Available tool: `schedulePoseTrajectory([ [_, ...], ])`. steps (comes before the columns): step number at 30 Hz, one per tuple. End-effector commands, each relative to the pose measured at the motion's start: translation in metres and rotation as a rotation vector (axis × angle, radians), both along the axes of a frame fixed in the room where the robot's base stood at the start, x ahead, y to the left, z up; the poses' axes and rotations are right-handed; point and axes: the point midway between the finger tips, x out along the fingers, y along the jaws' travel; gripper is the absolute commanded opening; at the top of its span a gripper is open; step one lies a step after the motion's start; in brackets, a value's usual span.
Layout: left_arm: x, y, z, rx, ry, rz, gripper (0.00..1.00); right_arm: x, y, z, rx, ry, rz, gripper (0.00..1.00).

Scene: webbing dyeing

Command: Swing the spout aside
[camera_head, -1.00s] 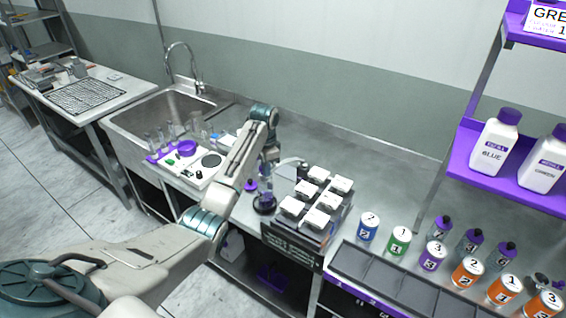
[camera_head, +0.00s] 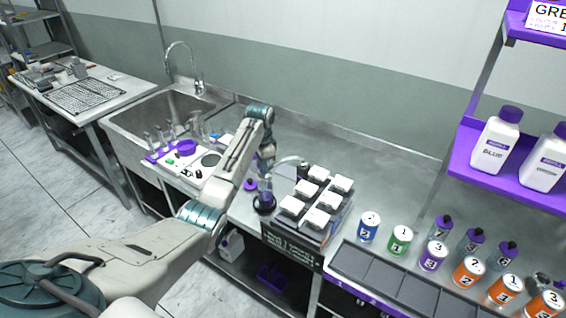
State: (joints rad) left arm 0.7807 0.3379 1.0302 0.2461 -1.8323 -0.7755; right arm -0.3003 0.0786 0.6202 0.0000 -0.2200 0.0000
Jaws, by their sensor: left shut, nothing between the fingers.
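A pale curved spout (camera_head: 289,160) shows just left of the block of white-lidded boxes, on the far side of the counter. A dark round-based vessel with a purple top (camera_head: 264,203) stands on the counter below and left of it. My left arm reaches in from the left and bends down there. My left gripper (camera_head: 264,184) points down just left of the spout, above the vessel, and is shut and empty. It is small and partly hidden by my arm, so I cannot tell whether it touches the spout. My right gripper is not in view.
A sink with a tall faucet (camera_head: 183,62) is at the back left. A white tray (camera_head: 205,174) with glassware lies left of my forearm. White-lidded boxes (camera_head: 317,200), numbered cans (camera_head: 369,227) and purple-capped bottles stand to the right. The counter behind the boxes is clear.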

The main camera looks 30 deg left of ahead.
Motion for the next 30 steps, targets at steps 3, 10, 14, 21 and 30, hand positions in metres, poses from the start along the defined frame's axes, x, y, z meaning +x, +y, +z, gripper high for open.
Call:
schedulePoseTrajectory([
  [3, 0.001, 0.002, 0.000, 0.000, 0.000, 0.000, 0.00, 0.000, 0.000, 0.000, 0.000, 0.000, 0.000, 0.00],
  [10, 0.001, 0.002, 0.000, 0.000, 0.000, 0.000, 0.00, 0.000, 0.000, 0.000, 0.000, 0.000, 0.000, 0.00],
  [14, 0.003, 0.004, 0.000, 0.000, 0.000, 0.000, 0.00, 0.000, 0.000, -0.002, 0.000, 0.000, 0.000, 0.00],
  [21, 0.010, 0.015, -0.001, 0.000, -0.001, 0.001, 0.00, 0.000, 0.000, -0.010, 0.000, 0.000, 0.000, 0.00],
  [30, 0.014, 0.021, 0.000, 0.000, 0.000, 0.000, 0.00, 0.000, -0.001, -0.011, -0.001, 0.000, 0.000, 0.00],
])
